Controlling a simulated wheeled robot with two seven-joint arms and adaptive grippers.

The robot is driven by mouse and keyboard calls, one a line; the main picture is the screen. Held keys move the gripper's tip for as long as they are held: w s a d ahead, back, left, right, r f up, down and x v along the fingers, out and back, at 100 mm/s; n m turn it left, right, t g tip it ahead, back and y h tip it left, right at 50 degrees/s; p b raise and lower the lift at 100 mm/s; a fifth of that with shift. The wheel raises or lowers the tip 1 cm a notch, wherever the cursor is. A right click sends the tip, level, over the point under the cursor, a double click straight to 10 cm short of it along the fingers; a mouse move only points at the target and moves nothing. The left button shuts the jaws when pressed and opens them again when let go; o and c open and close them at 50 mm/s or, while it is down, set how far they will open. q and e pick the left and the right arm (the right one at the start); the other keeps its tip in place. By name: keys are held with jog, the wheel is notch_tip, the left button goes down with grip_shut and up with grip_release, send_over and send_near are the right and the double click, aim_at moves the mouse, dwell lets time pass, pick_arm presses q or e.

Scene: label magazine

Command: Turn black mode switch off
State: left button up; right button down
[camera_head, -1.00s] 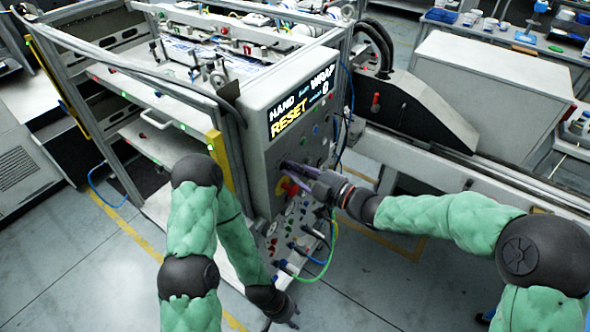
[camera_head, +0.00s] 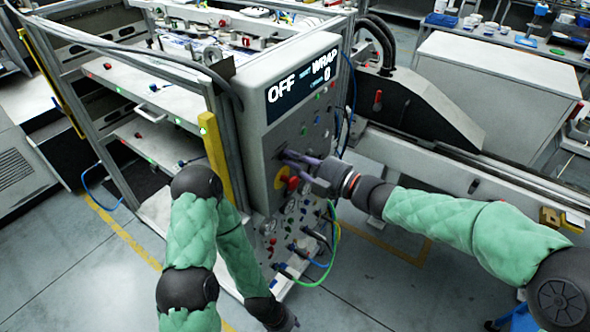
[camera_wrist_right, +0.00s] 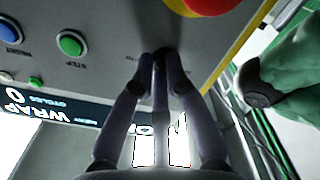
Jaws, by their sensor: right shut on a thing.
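The grey control panel (camera_head: 258,140) stands at the center of the head view. Its display (camera_head: 300,85) reads "OFF", "WRAP" and 0. My right gripper (camera_head: 286,156) reaches in from the right to the panel face just below the display. In the right wrist view its fingers (camera_wrist_right: 161,62) are closed together on the small black mode switch (camera_wrist_right: 160,58), which is mostly hidden between the fingertips. My left gripper (camera_head: 286,322) hangs low at the bottom of the head view, away from the panel; its fingers are too small and dark to judge.
A red emergency stop on a yellow ring (camera_head: 282,178) sits just below my right fingers. A green button (camera_wrist_right: 71,43) and a blue button (camera_wrist_right: 9,31) are nearby. Cables (camera_head: 328,245) loop from the panel's lower part. Open floor lies in front.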

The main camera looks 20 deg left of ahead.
jog(key=shift+n+b, duration=1.9)
jog(key=c, duration=1.2)
grip_release()
jog(key=shift+c, duration=0.2)
jog(key=v, duration=1.2)
jog(key=shift+r, duration=0.1)
